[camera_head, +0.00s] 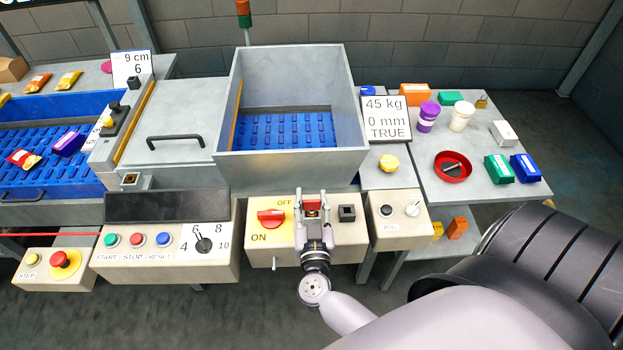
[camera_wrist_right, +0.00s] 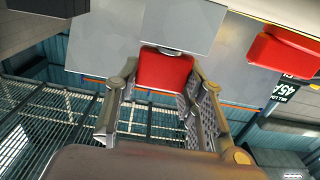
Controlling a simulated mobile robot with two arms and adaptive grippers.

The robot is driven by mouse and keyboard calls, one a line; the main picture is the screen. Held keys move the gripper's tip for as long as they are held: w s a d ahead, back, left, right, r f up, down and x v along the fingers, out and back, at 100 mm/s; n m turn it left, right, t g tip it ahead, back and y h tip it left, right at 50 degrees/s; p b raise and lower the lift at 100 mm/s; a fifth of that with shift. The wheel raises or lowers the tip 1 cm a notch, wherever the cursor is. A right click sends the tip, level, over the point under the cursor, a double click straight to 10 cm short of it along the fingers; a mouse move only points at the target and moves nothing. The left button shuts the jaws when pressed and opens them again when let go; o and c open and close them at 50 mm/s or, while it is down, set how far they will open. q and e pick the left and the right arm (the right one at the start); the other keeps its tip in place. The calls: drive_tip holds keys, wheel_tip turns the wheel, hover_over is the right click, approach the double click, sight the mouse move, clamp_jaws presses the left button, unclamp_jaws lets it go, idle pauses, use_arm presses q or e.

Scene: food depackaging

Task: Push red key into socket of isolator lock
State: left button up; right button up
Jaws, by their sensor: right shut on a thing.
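The red key (camera_head: 313,204) is between the fingers of my right gripper (camera_head: 313,198), in front of the beige isolator panel. The right wrist view also shows the red key (camera_wrist_right: 166,72), with my right gripper's fingers (camera_wrist_right: 165,85) shut on its two sides. A black square fitting (camera_head: 347,213) sits on the panel just right of the key; I cannot tell whether it is the socket. The red rotary switch (camera_head: 271,218) with OFF and ON marks is left of the gripper. My left gripper is not in view.
A grey metal hopper (camera_head: 230,165) stands behind the panel. A control box (camera_head: 165,262) with buttons is on the left, and a small box with a switch (camera_head: 398,222) on the right. A side table (camera_head: 440,195) holds several containers and a red dish (camera_head: 438,171).

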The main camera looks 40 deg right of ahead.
drive_tip(key=shift+f, duration=0.15)
drive_tip(key=o, duration=1.2)
drive_tip(key=v, duration=1.2)
drive_tip(key=shift+w+a, duration=0.1)
